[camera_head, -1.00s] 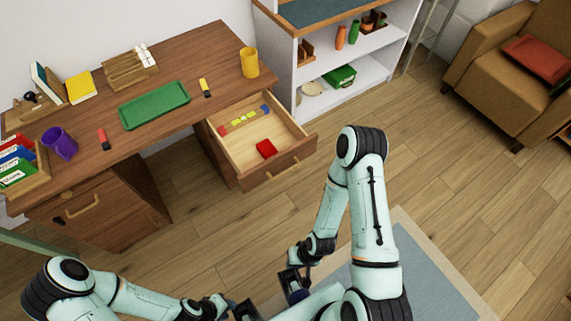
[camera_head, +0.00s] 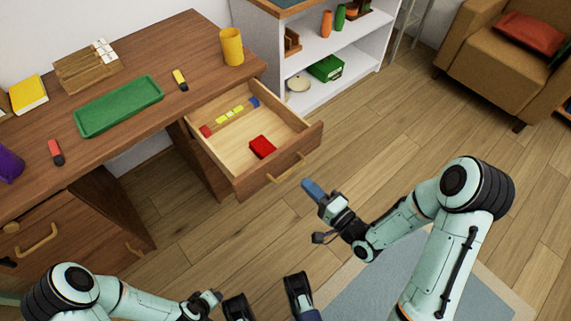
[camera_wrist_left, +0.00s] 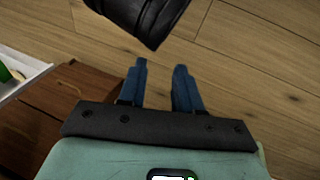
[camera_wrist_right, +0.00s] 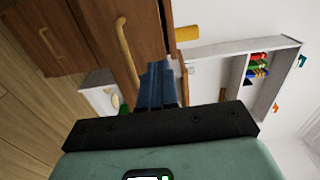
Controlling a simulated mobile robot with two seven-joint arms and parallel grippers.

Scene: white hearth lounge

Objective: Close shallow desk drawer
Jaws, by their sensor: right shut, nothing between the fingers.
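The shallow desk drawer (camera_head: 225,150) is pulled out from the right end of the wooden desk (camera_head: 190,45). Its front with a pale wooden handle (camera_head: 286,168) faces the lower right. A red block (camera_head: 262,147) and several small coloured pieces lie inside. My right gripper (camera_head: 312,190) is shut and empty, in front of the drawer front and just apart from it in the head view. In the right wrist view its blue fingers (camera_wrist_right: 160,85) are together, beside a handle (camera_wrist_right: 127,50). My left gripper (camera_wrist_left: 158,88) shows open and empty in the left wrist view, away from the drawer.
A green tray (camera_head: 118,105), yellow cup (camera_head: 231,47) and purple cup (camera_head: 10,165) stand on the desk. A white shelf (camera_head: 295,95) is behind the drawer. An armchair (camera_head: 500,70) is at the right. Open wooden floor lies between drawer and chair.

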